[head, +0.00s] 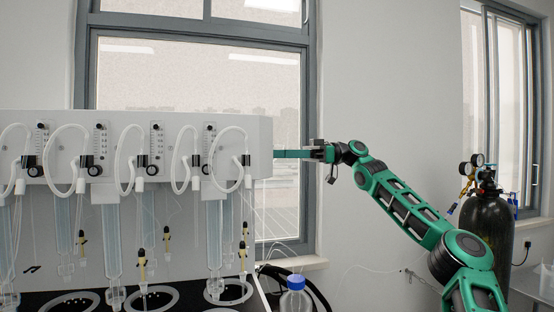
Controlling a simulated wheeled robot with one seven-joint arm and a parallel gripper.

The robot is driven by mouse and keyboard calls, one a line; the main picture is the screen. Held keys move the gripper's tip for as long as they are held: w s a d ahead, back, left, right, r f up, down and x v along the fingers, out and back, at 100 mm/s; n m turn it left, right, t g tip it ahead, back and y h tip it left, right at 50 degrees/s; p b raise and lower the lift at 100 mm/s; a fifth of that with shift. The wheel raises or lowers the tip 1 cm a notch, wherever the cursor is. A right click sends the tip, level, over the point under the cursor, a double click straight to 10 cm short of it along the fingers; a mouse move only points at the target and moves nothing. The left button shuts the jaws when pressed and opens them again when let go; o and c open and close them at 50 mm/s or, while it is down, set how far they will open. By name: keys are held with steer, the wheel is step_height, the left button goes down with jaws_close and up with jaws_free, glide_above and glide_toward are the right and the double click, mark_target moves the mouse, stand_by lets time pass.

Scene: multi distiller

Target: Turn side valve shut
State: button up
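The multi distiller (120,128) is a white panel unit at the left, with knobs, gauges, white hoses and glass tubes on its front. My gripper (278,154) is at the panel's right side, at about the height of the front knobs. Its green fingers point left and their tips reach the panel's right edge. The side valve itself is not visible; the panel's side face is hidden from this angle. I cannot tell whether the fingers are open, shut or touching anything.
A black gas cylinder (487,228) with gauges stands at the right by the wall. A bottle with a blue cap (296,283) stands below my arm at the distiller's right. A black hose (318,295) curves behind it.

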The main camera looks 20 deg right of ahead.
steer(key=shift+a, duration=0.15)
jaws_close()
steer(key=shift+y, duration=0.5)
jaws_free()
steer(key=shift+w+f, duration=0.1)
